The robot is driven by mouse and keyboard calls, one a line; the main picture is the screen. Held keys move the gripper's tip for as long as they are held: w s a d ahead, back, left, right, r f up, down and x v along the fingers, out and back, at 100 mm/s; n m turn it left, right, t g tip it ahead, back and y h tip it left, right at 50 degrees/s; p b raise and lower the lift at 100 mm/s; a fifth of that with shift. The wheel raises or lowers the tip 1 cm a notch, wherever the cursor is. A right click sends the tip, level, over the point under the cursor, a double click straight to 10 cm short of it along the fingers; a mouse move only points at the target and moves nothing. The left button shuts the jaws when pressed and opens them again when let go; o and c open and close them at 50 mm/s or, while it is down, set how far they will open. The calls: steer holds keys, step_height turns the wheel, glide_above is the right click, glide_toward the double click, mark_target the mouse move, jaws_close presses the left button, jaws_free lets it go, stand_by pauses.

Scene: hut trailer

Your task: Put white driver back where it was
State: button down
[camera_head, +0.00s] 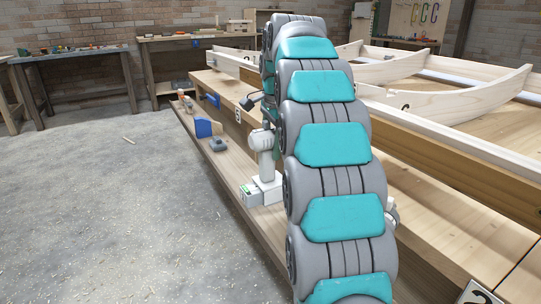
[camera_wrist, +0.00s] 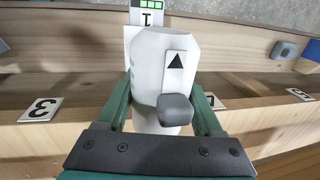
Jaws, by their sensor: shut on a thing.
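The white driver (camera_head: 265,163) stands roughly upright at the lower ledge of the long wooden bench, its square battery base downward. In the wrist view, the white driver (camera_wrist: 148,62) fills the space between the two green fingers of my gripper (camera_wrist: 160,85). My gripper is shut on its body. A black triangle, a dark grey rounded part and a label with a 1 and green bars show on the driver. In the head view my arm hides part of the gripper. I cannot tell whether the base touches the ledge.
The lower ledge (camera_head: 232,172) also holds a small grey item (camera_head: 217,144) and a blue item (camera_head: 203,128) farther back. Number cards, including a 3 (camera_wrist: 40,109), lie along the bench. A wooden frame (camera_head: 450,100) covers the bench top. The floor at left (camera_head: 100,210) is mostly clear.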

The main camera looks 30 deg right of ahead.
mark_target(273, 130)
steer(key=shift+w, duration=0.15)
steer(key=shift+f, duration=2.25)
steer(key=shift+c, duration=0.2)
jaws_free()
steer(key=r, duration=0.3)
steer(key=s+r, duration=0.1)
steer(key=r, duration=0.6)
steer(key=shift+s+p, duration=0.3)
steer(key=shift+s, duration=0.05)
steer(key=shift+s+r+p, duration=0.15)
steer(key=shift+r+p, duration=0.4)
steer(key=shift+r, duration=0.15)
steer(key=shift+s+r+p, duration=0.15)
steer(key=shift+r+p, duration=0.4)
steer(key=shift+r, duration=0.15)
